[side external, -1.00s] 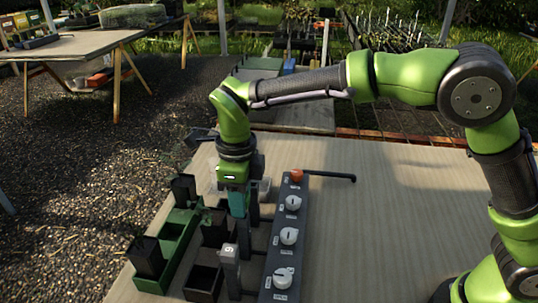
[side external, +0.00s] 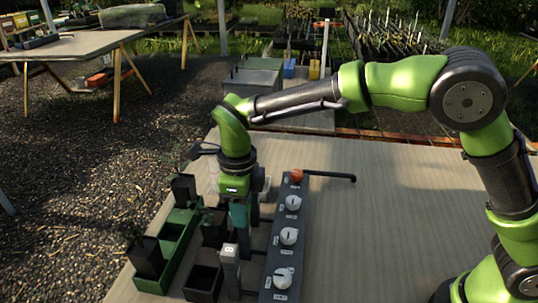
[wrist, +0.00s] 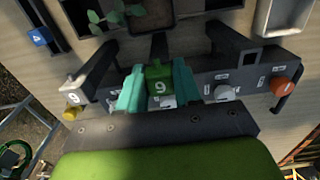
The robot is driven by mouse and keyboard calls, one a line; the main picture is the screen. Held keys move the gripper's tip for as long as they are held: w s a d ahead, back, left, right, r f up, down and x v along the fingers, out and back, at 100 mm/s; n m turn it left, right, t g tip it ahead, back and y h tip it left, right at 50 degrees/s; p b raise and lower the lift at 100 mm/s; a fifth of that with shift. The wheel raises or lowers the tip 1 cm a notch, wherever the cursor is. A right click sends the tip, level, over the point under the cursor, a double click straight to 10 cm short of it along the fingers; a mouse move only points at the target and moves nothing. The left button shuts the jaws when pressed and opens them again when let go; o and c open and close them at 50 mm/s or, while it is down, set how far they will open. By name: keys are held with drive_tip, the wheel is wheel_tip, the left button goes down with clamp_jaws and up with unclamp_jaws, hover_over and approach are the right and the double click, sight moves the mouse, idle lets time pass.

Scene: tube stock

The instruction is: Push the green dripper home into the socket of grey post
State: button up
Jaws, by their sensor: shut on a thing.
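A dark grey post (wrist: 158,48) shows just beyond the dripper in the wrist view. Its socket is hidden, so I cannot tell how deep the dripper sits. Another grey post (side external: 230,270) with a number label stands nearer the side camera.
The dark rail (side external: 264,275) carries white dials (side external: 289,236) and an orange knob (side external: 297,175). A green tray (side external: 150,284) with black pots (side external: 147,258) stands at left. In the wrist view, another post (wrist: 250,58) with a square hole stands right. The tabletop (side external: 400,220) right of the rail is clear.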

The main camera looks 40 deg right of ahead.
drive_tip(key=shift+f, duration=0.2)
idle(0.3)
drive_tip(key=o, duration=1.1)
wheel_tip(320, 180, up, 17)
drive_tip(key=shift+f, duration=0.1)
